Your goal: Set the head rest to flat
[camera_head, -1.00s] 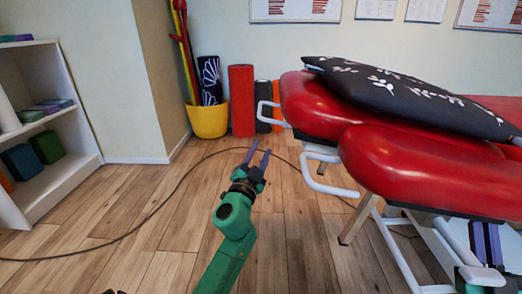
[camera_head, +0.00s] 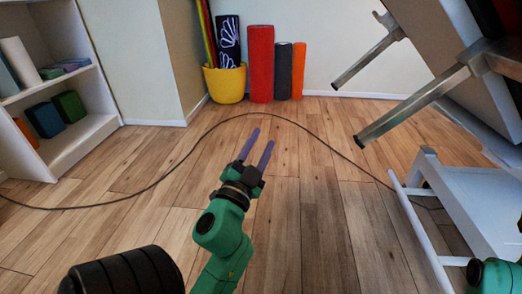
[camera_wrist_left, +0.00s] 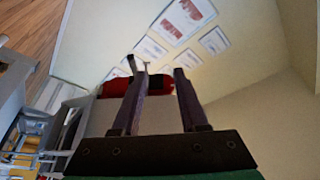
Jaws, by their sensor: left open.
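My left gripper (camera_head: 265,143) is open and empty over bare floor in the head view, left of the treatment table. Its two purple fingers point away from me. At the head view's upper right, the table shows as a tilted grey-white panel (camera_head: 455,45) with two metal bars (camera_head: 415,105) jutting left. The red head rest cannot be made out there. In the left wrist view, a red padded part (camera_wrist_left: 159,85) and a thin pale bar show beyond the open fingers (camera_wrist_left: 162,75); the gap to them is unclear. My right gripper is out of view.
A white table base (camera_head: 470,195) stands on the floor at the right. A dark cable (camera_head: 165,180) curves across the floor. A white shelf (camera_head: 85,140) is at the left; a yellow bin (camera_head: 225,85) and upright rolls (camera_head: 261,65) stand at the back.

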